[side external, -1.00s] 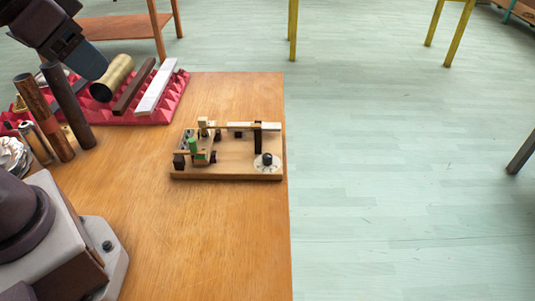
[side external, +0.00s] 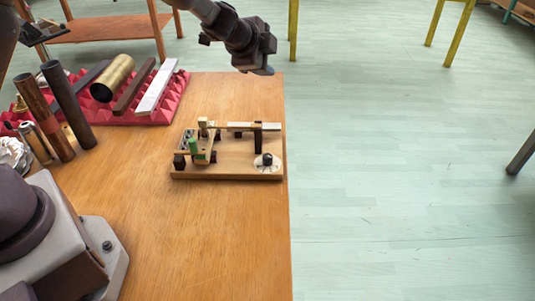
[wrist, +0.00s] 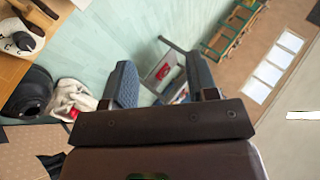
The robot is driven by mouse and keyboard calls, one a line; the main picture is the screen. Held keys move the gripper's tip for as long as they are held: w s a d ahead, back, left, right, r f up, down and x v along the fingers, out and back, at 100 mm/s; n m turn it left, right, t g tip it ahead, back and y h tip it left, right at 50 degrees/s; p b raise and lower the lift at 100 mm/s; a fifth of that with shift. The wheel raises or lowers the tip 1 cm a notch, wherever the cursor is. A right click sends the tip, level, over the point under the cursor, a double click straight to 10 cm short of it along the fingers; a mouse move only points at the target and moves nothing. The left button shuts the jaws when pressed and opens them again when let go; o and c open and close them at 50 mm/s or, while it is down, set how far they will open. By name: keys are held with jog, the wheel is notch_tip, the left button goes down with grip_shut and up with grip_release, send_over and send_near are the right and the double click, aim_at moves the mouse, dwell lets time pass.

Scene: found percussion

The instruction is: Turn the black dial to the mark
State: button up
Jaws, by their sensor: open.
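The black dial (side external: 267,159) sits on a white disc (side external: 274,168) at the front right corner of a wooden board (side external: 225,172). In the wrist view, a black knob on a white disc, which looks like the dial (wrist: 22,40), shows at the upper left. My gripper (wrist: 158,82) is open and empty, its two blue-grey fingers spread apart. In the side view my wrist is in the air above the table's far right edge, beyond the board and well apart from the dial.
The board carries wooden bars, dark posts and a green piece (side external: 193,145). A pink foam tray (side external: 172,104) with bars and a brass tube (side external: 112,78) lies at the back left. Dark tubes (side external: 68,105) stand at the left. The table (side external: 205,235) is clear in front.

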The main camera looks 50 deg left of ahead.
jog(key=w+d+f+m+g+h, duration=0.2)
jog(key=d+f+m+g, duration=0.1)
jog(key=d+f+m, duration=0.3)
jog(key=g, duration=0.7)
send_over(268, 156)
jog(key=f, duration=0.2)
notch_tip(268, 156, down, 13)
jog(key=shift+a+r, duration=0.1)
jog(key=c, duration=0.9)
